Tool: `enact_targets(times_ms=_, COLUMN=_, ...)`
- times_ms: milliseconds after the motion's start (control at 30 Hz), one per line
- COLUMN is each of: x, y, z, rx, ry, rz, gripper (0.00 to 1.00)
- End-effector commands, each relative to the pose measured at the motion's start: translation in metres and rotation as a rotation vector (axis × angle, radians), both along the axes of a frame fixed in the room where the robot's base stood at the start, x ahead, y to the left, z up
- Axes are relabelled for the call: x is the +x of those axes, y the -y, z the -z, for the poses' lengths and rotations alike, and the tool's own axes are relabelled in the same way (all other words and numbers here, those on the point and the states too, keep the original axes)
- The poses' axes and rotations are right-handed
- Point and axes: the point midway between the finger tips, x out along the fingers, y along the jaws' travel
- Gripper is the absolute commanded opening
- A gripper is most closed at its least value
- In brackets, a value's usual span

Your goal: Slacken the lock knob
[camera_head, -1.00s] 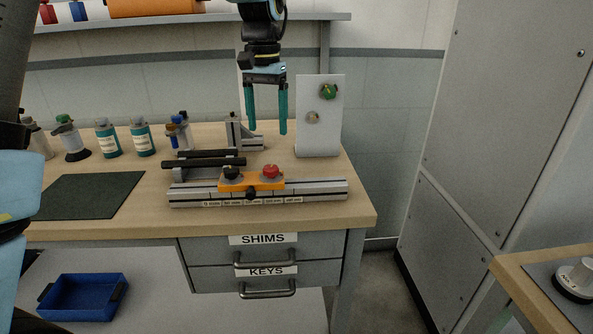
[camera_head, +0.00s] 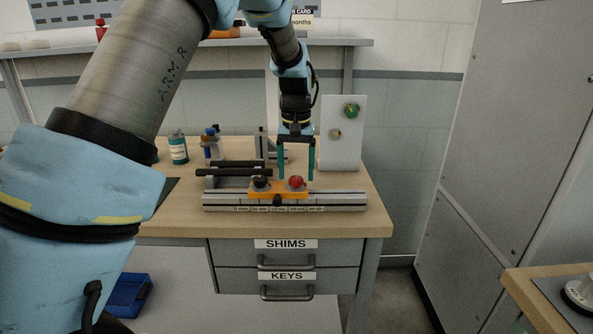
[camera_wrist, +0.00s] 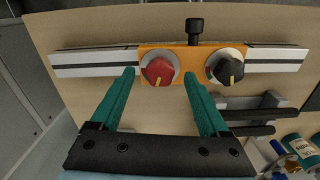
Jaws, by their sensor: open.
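An orange carriage (camera_head: 277,194) sits on a silver rail (camera_head: 340,200) on the bench. It bears a red knob (camera_head: 297,181) and a black knob (camera_head: 261,182), each with a pale pointer mark in the wrist view. A small black screw knob (camera_wrist: 195,28) sticks out of its front edge. None is labelled as the lock knob. My gripper (camera_head: 296,177) points down, open and empty, with its teal fingers above the carriage. In the wrist view its fingertips (camera_wrist: 159,74) lie either side of the red knob (camera_wrist: 159,70). Whether they touch it I cannot tell.
Black bars (camera_head: 234,172) on a grey fixture lie behind the rail at left. An upright white panel (camera_head: 342,140) with a green knob (camera_head: 351,111) stands behind at right. Bottles (camera_head: 178,148) stand at the back left. The bench is bare right of the rail.

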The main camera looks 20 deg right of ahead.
Motion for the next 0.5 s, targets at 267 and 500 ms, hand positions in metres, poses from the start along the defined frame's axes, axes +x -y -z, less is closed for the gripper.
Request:
enact_targets(times_ms=267, x=-0.0003, y=-0.0002, z=0.0096, rx=0.0, ry=0.0, rz=0.0, gripper=0.79)
enact_targets(times_ms=500, x=-0.0003, y=-0.0002, z=0.0093, rx=0.001, ry=-0.001, rz=0.0, gripper=0.68)
